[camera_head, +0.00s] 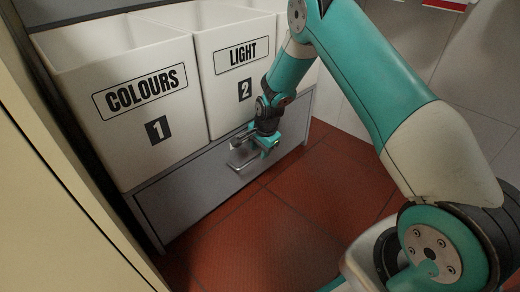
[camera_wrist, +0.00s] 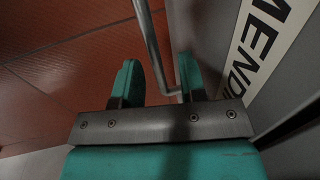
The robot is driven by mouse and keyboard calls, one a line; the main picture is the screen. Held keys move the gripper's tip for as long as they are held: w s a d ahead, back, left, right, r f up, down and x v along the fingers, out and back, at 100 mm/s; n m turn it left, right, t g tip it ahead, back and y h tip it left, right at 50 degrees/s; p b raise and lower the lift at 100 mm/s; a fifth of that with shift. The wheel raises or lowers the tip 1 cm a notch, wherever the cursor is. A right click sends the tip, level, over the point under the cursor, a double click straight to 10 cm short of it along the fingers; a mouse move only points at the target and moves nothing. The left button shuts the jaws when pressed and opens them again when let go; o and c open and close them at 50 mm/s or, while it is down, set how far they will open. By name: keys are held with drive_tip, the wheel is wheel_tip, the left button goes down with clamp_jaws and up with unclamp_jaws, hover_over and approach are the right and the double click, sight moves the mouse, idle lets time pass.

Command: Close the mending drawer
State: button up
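The mending drawer (camera_head: 195,190) is a grey front below the white bins in the head view. I cannot tell how far out it stands. Its metal handle (camera_head: 239,163) shows beside my gripper (camera_head: 262,146). In the wrist view the drawer front (camera_wrist: 205,30) is at the right, with a white label (camera_wrist: 262,42) partly reading "MENDI". The handle bar (camera_wrist: 151,40) runs down between the two teal fingers of my gripper (camera_wrist: 158,82). The fingers are apart, with gaps beside the bar, so the gripper looks open around the handle.
Bins marked "COLOURS 1" (camera_head: 120,115) and "LIGHT 2" (camera_head: 232,60) stand above the drawer. A pale panel (camera_head: 50,210) is close at the left. Red floor tiles (camera_head: 270,225) in front of the drawer are clear. A tiled wall (camera_head: 480,90) is at the right.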

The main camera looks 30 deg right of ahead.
drive_tip(key=s+d+r+p, duration=0.1)
drive_tip(key=s+r+p, duration=0.2)
drive_tip(key=r+p, duration=0.5)
wheel_tip(320, 180, up, 8)
drive_tip(key=shift+r+p, duration=0.15)
drive_tip(key=shift+p, duration=0.15)
drive_tip(key=shift+r, duration=0.1)
drive_tip(key=s+a+r+n+y+p, duration=0.1)
drive_tip(key=s+a+r+n+p, duration=0.1)
drive_tip(key=s+a+r+n, duration=0.6)
drive_tip(key=s+a+r+n+y+p, duration=0.1)
drive_tip(key=s+a+r+p, duration=0.2)
drive_tip(key=r, duration=0.9)
drive_tip(key=s+a+r+n+g+y+p, duration=0.1)
drive_tip(key=s+a+r+n+p, duration=0.15)
drive_tip(key=s+r+n, duration=0.55)
drive_tip(key=s+a+r+n+g+y+p, duration=0.1)
drive_tip(key=s+a+r+n, duration=0.3)
drive_tip(key=s, duration=0.8)
wheel_tip(320, 180, up, 38)
drive_tip(key=p, duration=3.8)
drive_tip(key=shift+s+d+f, duration=0.15)
drive_tip(key=shift+d, duration=0.1)
